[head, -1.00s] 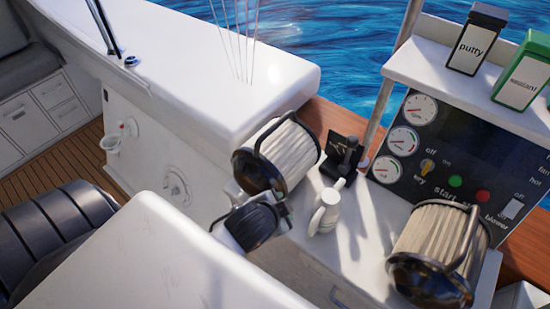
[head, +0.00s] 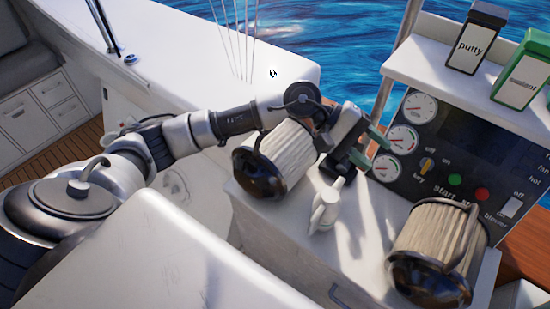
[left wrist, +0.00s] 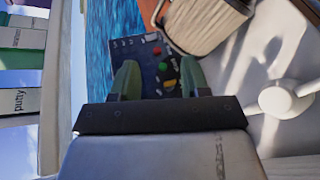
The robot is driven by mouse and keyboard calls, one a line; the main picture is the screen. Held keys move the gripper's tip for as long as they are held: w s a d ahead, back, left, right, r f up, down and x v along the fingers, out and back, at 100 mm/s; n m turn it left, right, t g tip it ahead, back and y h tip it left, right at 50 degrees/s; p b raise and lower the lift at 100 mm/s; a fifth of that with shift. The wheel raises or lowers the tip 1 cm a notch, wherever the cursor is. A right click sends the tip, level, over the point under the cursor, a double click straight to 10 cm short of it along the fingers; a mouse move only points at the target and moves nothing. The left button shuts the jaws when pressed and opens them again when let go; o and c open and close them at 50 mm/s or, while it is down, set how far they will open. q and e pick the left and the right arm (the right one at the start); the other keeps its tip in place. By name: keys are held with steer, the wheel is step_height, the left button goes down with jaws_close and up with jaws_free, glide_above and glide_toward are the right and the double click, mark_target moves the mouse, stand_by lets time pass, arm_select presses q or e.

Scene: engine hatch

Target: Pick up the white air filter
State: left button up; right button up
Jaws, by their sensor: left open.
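A whiter pleated air filter (head: 290,150) with a black end cap lies on the white counter, left of the middle in the head view. A second, beige filter (head: 432,232) with a black end and a handle sits at the lower right. A pleated filter, which looks like the beige one, shows at the top of the left wrist view (left wrist: 205,22). My left gripper (head: 369,147) is open and empty, just right of the whiter filter, in front of the gauges. My left wrist covers that filter's upper edge. The green fingertips (left wrist: 160,78) have nothing between them. My right gripper is out of view.
A control panel (head: 445,160) with gauges and buttons stands behind. The putty (head: 474,40) and sealant (head: 522,72) containers are on the shelf above it.

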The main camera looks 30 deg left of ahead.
arm_select(q)
steer(key=w+a+m+y, duration=0.1)
steer(key=a+y, duration=0.3)
steer(key=a, duration=0.4)
steer(key=w+a+m+g+y, duration=0.1)
steer(key=a+m+y, duration=0.3)
steer(key=a, duration=0.4)
steer(key=w+a+m+y, duration=0.2)
steer(key=a+y, duration=0.3)
steer(key=a, duration=0.3)
steer(key=shift+a+m, duration=0.3)
steer(key=shift+m, duration=0.1)
steer(key=shift+y, duration=0.3)
step_height(320, 180, down, 4)
steer(key=shift+a+f+p, duration=0.15)
steer(key=shift+f+p, duration=0.05)
steer(key=shift+p, duration=0.7)
steer(key=shift+f, duration=0.3)
step_height(320, 180, down, 5)
steer(key=p, duration=0.3)
steer(key=shift+r, duration=0.1)
steer(key=shift+w+f, duration=0.1)
steer(key=shift+f, duration=0.25)
jaws_close()
steer(key=shift+r, duration=0.1)
steer(key=shift+r, duration=0.1)
